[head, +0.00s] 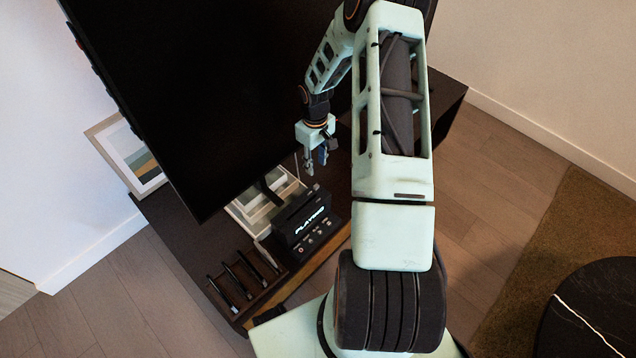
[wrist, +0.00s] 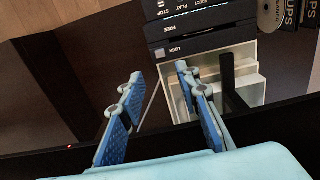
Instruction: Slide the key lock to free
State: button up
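The black player device (head: 304,228) with a lit label stands on the dark cabinet in the head view. In the wrist view its side panel (wrist: 200,42) shows at the top, with FREE and LOCK lettering and EJECT, PLAY and STOP lettering above.
A large black screen (head: 210,90) stands close on the left of my gripper. White framed items (head: 285,180) stand behind the device. Dark upright slats (head: 240,275) stand in front at left. A round black table (head: 590,310) is at lower right.

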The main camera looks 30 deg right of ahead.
aim_at(316, 186)
notch_tip(316, 186, down, 11)
jog(key=shift+r+b, duration=0.1)
jog(key=shift+b, duration=1.1)
jog(key=shift+c, duration=0.4)
grip_shut()
